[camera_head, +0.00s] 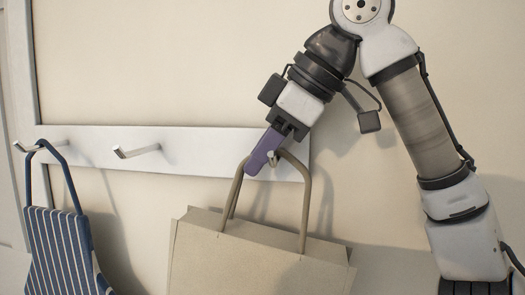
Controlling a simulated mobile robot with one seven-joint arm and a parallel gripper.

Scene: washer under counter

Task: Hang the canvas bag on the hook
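The beige canvas bag (250,257) hangs upright below the right end of the white hook rail. Its handles (306,200) rise to my gripper (262,158) and the rightmost hook (273,158). My gripper points down and left, with a purple finger in front of the top of the handle. The second finger is hidden, so I cannot tell whether it grips the handle. The hook's pale tip shows just right of the finger, close to the handle's arch. I cannot tell whether the handle rests on the hook.
The white rail (200,148) runs along the beige wall. The middle hook (135,151) is bare. A blue striped apron or bag (62,255) hangs by a dark blue strap from the left hook (42,146). The wall is clear right of the rail behind my arm.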

